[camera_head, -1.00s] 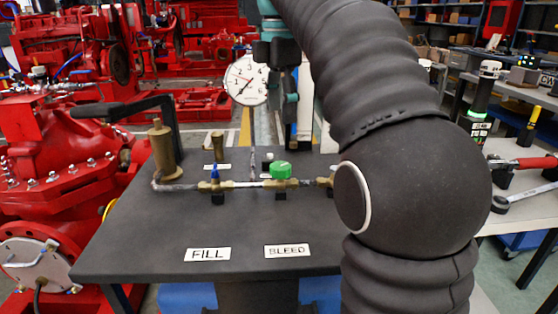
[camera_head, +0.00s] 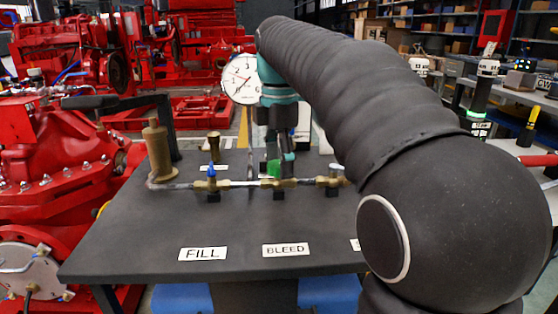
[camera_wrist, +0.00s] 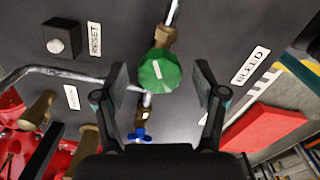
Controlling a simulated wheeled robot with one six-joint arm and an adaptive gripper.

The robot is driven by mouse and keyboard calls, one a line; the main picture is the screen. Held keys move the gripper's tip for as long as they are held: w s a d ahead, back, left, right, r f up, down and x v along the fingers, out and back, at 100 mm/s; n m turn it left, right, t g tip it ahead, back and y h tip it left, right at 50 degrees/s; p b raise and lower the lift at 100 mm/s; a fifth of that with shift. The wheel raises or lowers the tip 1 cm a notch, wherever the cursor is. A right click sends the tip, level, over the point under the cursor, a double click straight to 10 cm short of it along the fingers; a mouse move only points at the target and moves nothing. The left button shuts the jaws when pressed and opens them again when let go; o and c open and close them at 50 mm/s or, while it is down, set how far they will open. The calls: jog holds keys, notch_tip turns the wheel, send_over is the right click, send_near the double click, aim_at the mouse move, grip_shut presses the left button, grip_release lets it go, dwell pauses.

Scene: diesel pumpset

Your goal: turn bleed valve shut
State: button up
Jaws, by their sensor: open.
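The green bleed valve knob (camera_head: 273,169) sits on its brass body (camera_head: 278,183) in the pipe, behind the BLEED label (camera_head: 286,250). In the head view my gripper (camera_head: 279,158) is down at the knob and partly hides it. In the wrist view the green knob (camera_wrist: 159,72) lies between the two spread fingers of my gripper (camera_wrist: 163,80). A short pale stripe marks its top. The fingers stand apart with visible space on both sides of the knob. Whether they reach down to its height is hard to tell.
The blue-handled fill valve (camera_head: 211,171) is left of the knob on the same pipe; its handle also shows in the wrist view (camera_wrist: 140,134). A pressure gauge (camera_head: 241,80) stands behind. A brass cylinder (camera_head: 158,150) with a black lever is at left.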

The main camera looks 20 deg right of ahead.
jog(key=c, duration=1.1)
jog(key=shift+c, duration=0.2)
